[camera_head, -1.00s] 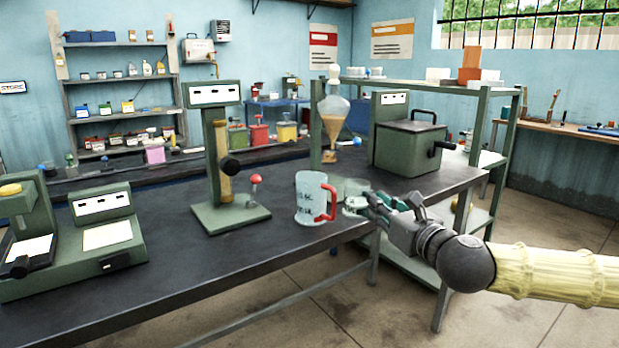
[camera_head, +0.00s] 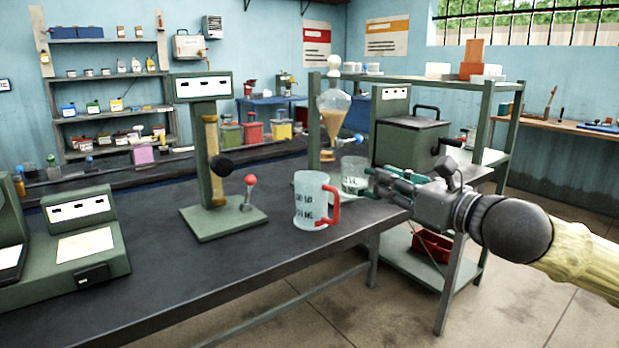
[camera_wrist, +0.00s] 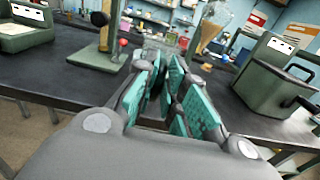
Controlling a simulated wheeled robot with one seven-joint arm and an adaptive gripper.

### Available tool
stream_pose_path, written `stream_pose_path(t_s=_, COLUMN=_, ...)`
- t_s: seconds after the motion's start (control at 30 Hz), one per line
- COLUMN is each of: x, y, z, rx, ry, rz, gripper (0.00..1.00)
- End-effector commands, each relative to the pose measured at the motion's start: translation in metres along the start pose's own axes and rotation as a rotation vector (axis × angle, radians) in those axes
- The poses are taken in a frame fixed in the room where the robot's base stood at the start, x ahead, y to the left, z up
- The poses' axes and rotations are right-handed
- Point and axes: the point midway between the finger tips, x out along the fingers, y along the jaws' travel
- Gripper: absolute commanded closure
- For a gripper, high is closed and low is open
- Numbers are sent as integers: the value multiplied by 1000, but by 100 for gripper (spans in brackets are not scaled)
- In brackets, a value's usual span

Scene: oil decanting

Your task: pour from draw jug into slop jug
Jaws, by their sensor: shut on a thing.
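A clear jug with a red handle and dark markings (camera_head: 311,203) stands upright on the dark bench; I take it for the slop jug. A second clear jug (camera_head: 354,173), which I take for the draw jug, is just behind and right of it, looking roughly upright. My gripper (camera_head: 374,184) comes from the right and is shut on this second jug. Pale contents seem to show low in it, but the level is unclear. In the wrist view, the teal finger pads (camera_wrist: 168,92) stand in front of a faint clear jug shape (camera_wrist: 152,48).
A green stand with a red-knobbed lever (camera_head: 212,165) is left of the jugs. A separating flask of brown liquid (camera_head: 333,108) and a green box with a crank (camera_head: 410,145) stand behind. The bench front (camera_head: 235,262) is clear.

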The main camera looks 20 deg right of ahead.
Motion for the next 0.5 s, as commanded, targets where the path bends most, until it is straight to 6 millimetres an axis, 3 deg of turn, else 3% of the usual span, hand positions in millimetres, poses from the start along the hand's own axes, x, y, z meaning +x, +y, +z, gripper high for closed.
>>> stream_pose_path(t_s=0.5, x=-10, y=6, z=9, rx=-1, ry=0, rz=35, gripper=100)
